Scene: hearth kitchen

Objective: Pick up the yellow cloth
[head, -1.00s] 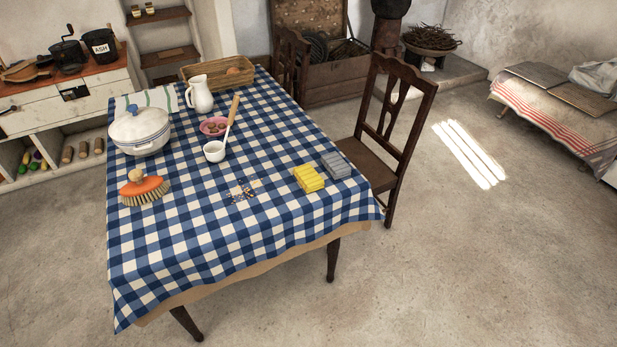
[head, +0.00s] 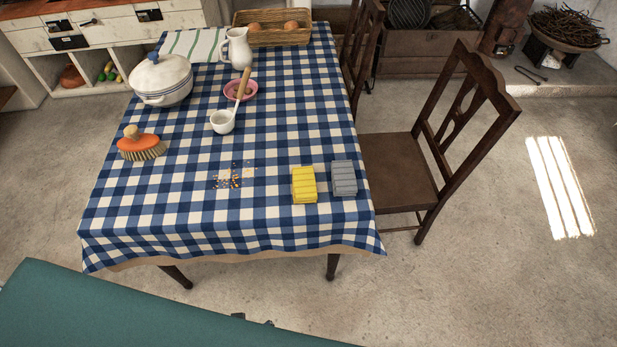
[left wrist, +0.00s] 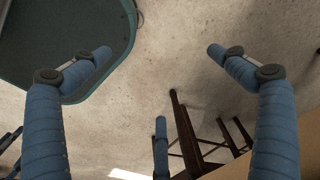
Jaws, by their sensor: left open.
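The yellow cloth (head: 304,185) lies folded on the blue checked tablecloth (head: 255,212), near the table's front right part in the head view. A folded grey cloth (head: 344,177) lies close to its right. My left gripper (left wrist: 158,52) is open in the left wrist view, with its blue fingers wide apart and only floor between the tips. It is away from the yellow cloth, which does not show in that view. My right gripper is not in view.
Crumbs (head: 235,177) lie left of the yellow cloth. A wooden chair (head: 400,172) stands at the table's right side. The tablecloth's front edge is clear.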

